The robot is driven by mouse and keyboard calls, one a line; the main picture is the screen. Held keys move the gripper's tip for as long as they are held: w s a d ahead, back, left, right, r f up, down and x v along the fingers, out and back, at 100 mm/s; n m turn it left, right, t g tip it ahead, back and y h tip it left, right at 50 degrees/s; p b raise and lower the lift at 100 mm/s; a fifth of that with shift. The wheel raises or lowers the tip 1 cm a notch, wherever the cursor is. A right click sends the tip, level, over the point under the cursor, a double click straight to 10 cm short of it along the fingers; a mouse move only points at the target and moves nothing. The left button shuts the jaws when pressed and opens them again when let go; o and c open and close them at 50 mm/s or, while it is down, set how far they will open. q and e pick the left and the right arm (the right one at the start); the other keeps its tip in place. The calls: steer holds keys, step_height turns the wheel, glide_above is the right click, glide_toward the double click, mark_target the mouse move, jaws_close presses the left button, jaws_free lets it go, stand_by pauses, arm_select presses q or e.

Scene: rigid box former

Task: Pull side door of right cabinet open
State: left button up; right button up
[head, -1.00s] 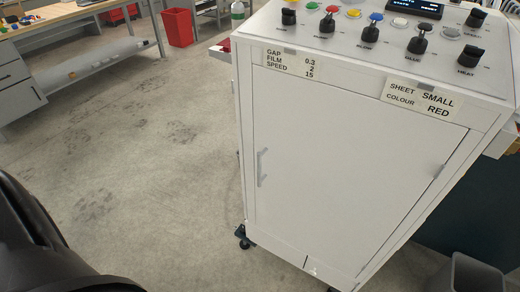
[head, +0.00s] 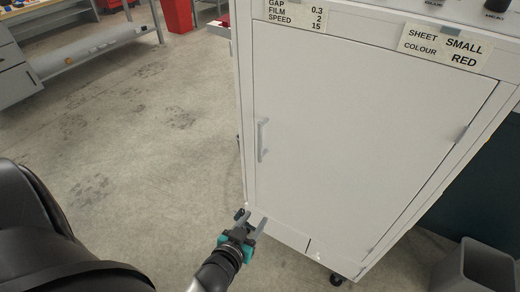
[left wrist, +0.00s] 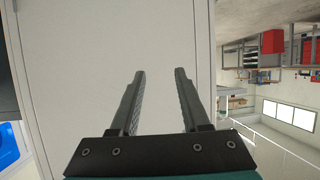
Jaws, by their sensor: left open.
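The right cabinet's side door (head: 345,140) is a pale flat panel in the head view, and it is shut in its frame. Its grey vertical handle (head: 262,140) sits near the door's left edge. My left gripper (head: 254,219) is open and empty, low in front of the cabinet, below the handle and apart from it. In the left wrist view the two fingers of the left gripper (left wrist: 159,72) are spread before the pale door panel (left wrist: 90,60). The handle does not show in the wrist view. My right gripper is not in view.
Labels (head: 443,45) sit above the door. A grey bin (head: 475,268) stands on the floor at lower right. A red bin (head: 178,15) and a workbench (head: 70,35) are at the back left. The floor left of the cabinet (head: 150,140) is clear.

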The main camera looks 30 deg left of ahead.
arm_select(q)
step_height(320, 180, up, 7)
steer(key=w+a+t+y+b, duration=0.1)
steer(key=w+a+t+b, duration=0.1)
steer(key=a+t, duration=0.1)
steer(key=t+y+b, duration=0.1)
steer(key=t+b, duration=0.1)
glide_toward(259, 138)
steer(key=shift+n, duration=0.4)
steer(key=b+x, duration=0.1)
steer(key=x, duration=0.7)
steer(key=shift+x, duration=0.9)
steer(key=shift+w, duration=0.5)
steer(key=shift+c, duration=0.2)
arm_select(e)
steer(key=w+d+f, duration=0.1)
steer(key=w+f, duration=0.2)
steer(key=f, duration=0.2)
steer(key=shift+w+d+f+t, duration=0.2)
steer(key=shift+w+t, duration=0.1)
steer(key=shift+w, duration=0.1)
arm_select(q)
steer(key=c, duration=0.4)
jaws_close()
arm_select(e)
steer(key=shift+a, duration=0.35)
